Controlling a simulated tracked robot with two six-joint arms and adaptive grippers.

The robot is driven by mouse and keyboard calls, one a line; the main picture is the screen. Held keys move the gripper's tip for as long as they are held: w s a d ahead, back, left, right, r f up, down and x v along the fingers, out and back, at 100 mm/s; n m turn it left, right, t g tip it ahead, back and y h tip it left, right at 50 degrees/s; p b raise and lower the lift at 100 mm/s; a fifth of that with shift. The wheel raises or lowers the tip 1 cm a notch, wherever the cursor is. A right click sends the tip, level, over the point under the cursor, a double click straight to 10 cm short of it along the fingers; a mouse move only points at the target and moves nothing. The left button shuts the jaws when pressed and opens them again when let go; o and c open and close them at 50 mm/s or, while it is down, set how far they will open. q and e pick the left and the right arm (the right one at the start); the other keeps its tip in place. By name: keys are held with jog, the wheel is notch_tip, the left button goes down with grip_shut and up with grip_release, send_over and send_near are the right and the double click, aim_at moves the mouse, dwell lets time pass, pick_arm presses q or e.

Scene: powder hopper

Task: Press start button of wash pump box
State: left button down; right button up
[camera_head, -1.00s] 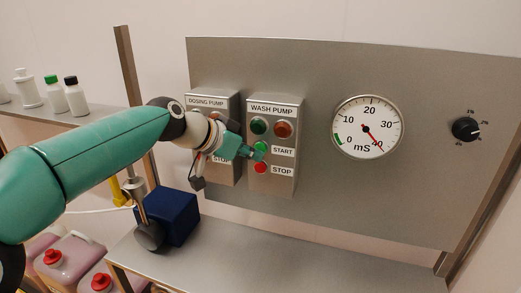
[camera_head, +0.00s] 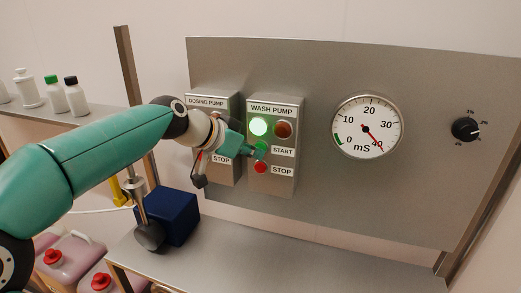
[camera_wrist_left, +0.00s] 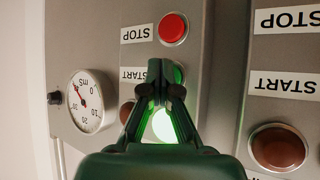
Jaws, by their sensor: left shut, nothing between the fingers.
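The wash pump box (camera_head: 287,187) is a grey box on the steel panel, labelled WASH PUMP. Its upper left green lamp (camera_head: 258,127) is lit bright, and the lamp beside it (camera_head: 283,129) is dark orange-red. The green start button (camera_head: 262,147) is partly hidden by my left gripper (camera_head: 259,153), which is shut and empty with its tips at the button. The red stop button (camera_head: 260,168) sits below. In the left wrist view, upside down, my left gripper (camera_wrist_left: 160,72) covers the start button, and the red stop button (camera_wrist_left: 173,28) is above. My right gripper is not in view.
The dosing pump box (camera_head: 228,174) stands close on the left, partly behind my left arm. A round gauge (camera_head: 368,127) and a black knob (camera_head: 466,129) are on the panel to the right. A blue block (camera_head: 176,216) sits on the bench below.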

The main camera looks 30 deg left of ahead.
pick_arm(q)
jog(key=shift+s, duration=0.1)
jog(key=shift+s+d+b, duration=0.2)
jog(key=shift+s+b, duration=0.3)
jog(key=shift+s, duration=0.15)
jog(key=s+b, duration=0.1)
jog(key=s, duration=0.1)
jog(key=s+d+b, duration=0.1)
jog(key=s, duration=0.2)
dwell(0.3)
jog(key=shift+d, duration=0.1)
dwell(0.7)
